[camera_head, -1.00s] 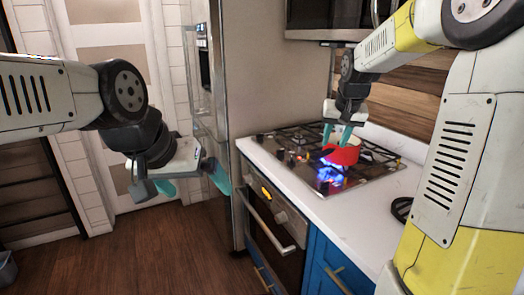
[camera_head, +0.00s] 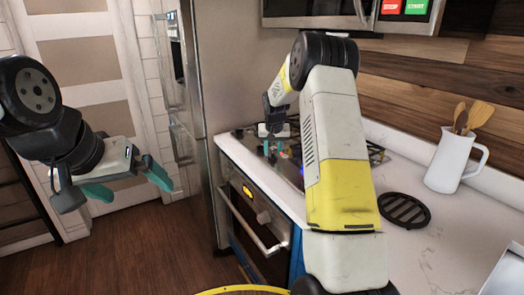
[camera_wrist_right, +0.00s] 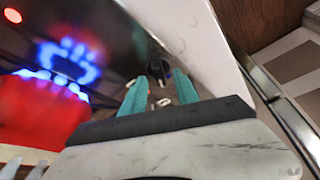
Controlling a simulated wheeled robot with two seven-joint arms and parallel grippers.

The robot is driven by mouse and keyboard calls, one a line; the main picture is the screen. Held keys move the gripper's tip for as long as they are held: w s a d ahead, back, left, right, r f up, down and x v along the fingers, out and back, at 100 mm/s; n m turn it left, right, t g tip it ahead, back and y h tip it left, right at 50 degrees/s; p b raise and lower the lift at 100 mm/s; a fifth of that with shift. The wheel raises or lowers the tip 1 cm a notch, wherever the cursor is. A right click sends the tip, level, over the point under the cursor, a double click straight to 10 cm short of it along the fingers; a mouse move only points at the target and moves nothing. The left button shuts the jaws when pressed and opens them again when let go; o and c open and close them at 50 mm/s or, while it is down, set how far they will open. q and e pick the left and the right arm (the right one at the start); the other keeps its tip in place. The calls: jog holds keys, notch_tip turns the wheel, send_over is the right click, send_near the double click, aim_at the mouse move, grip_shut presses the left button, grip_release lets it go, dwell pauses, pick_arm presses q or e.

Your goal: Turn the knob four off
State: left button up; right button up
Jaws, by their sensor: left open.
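A black knob (camera_wrist_right: 158,70) sits on the cooktop's front strip in the right wrist view. The teal fingers of my right gripper (camera_wrist_right: 157,82) are apart, with the knob at the gap between their tips; I cannot tell whether they touch it. In the head view, my right gripper (camera_head: 272,148) is low over the front of the cooktop (camera_head: 243,134), much of which my right arm hides. A blue flame (camera_wrist_right: 70,60) burns beside a red object (camera_wrist_right: 38,112) in the wrist view.
The white counter (camera_head: 425,235) carries a black round trivet (camera_head: 404,210) and a white pitcher (camera_head: 455,160) with wooden utensils. The oven (camera_head: 255,225) is below the cooktop, and the fridge (camera_head: 200,120) stands to its left. A microwave (camera_head: 315,12) hangs above.

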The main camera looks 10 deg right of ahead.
jog(key=shift+w+f, duration=0.15)
jog(key=shift+f, duration=0.3)
jog(key=shift+c, duration=0.5)
grip_shut()
jog(key=shift+m, duration=0.4)
jog(key=shift+a+m+h, duration=0.1)
jog(key=shift+m+h, duration=0.3)
jog(key=shift+m, duration=0.2)
jog(key=m+g+h, duration=0.1)
jog(key=m, duration=0.3)
jog(key=shift+w+a, duration=0.1)
jog(key=m+g, duration=0.1)
jog(key=m, duration=0.2)
jog(key=m+h, duration=0.1)
jog(key=m, duration=0.1)
jog(key=shift+w+m+g+h, duration=0.1)
jog(key=shift+m+g+h, duration=0.2)
jog(key=shift+m+g, duration=0.1)
